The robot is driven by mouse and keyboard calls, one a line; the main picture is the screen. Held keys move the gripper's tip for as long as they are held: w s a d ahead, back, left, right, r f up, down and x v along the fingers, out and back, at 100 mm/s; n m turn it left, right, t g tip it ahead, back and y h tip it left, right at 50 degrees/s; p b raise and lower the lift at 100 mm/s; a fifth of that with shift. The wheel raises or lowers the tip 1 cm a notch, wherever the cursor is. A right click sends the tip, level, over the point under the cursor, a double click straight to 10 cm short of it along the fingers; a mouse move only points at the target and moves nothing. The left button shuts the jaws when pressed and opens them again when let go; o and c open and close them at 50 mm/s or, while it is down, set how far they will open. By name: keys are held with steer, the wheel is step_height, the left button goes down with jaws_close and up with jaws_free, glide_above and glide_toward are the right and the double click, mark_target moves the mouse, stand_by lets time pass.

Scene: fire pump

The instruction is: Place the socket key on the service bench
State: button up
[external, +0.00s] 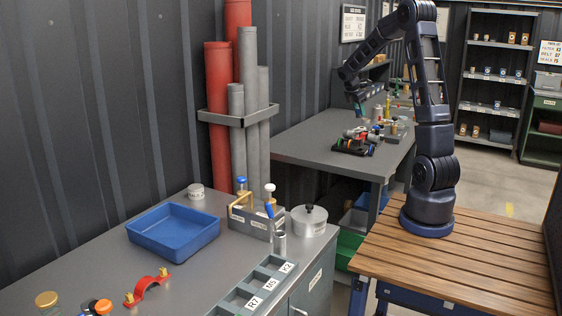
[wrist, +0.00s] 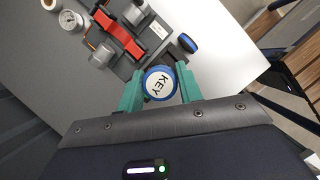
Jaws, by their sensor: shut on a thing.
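The socket key (wrist: 160,84) has a round white cap marked KEY with a blue rim. My gripper (wrist: 160,92) is shut on it, with one teal finger on each side. The key's lower part is hidden under its cap in the wrist view. In the external view, my gripper (external: 358,108) is above the back grey bench (external: 307,140), and the key is too small to make out. A nearer grey bench (external: 95,262) stands at the front left. I cannot tell which is the service bench.
Below my gripper, a dark tray (wrist: 128,67) holds a red part (wrist: 117,34). A gauge (wrist: 70,19) and a blue-rimmed piece (wrist: 187,42) lie nearby. The front bench carries a blue tray (external: 173,246), a caddy (external: 250,222) and a labelled rack (external: 240,296).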

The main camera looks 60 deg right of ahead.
steer(key=s+d+r+m, duration=0.1)
steer(key=s+d+m, duration=0.1)
steer(key=s+d, duration=1.1)
steer(key=shift+g+y, duration=0.3)
steer(key=f, duration=0.6)
steer(key=s+a+f, duration=0.1)
steer(key=f, duration=0.6)
steer(key=a+f, duration=0.1)
steer(key=f, duration=0.5)
steer(key=shift+s+a+f, duration=0.15)
steer(key=shift+s, duration=0.25)
steer(key=o, duration=1)
steer(key=shift+f, duration=0.15)
steer(key=v, duration=1.2)
steer(key=shift+r, duration=0.2)
